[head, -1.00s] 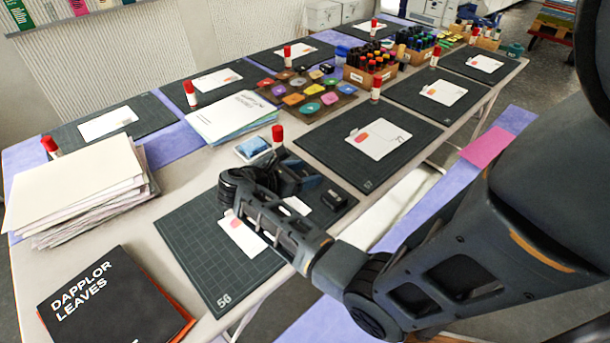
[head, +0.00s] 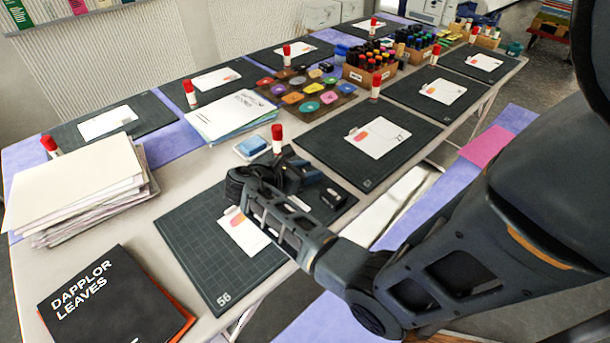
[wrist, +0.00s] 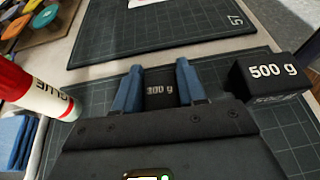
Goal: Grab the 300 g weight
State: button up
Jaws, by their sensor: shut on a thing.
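My gripper (wrist: 156,84) has two blue fingers, shut on the small black 300 g weight (wrist: 160,90) between them. Its pale label faces the camera and is small but seems to read 300 g. In the head view my gripper (head: 300,172) is low over the far part of the nearest dark cutting mat (head: 190,238); the held weight is hidden there. A larger black 500 g weight (wrist: 268,75) stands just right of the fingers, apart from them. It also shows in the head view (head: 333,198).
A red-capped glue stick (wrist: 35,88) stands close on the left, beside a blue pad (head: 252,146). Another mat (wrist: 160,30) lies beyond.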

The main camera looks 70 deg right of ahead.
grip_shut()
jog(key=shift+r, duration=0.15)
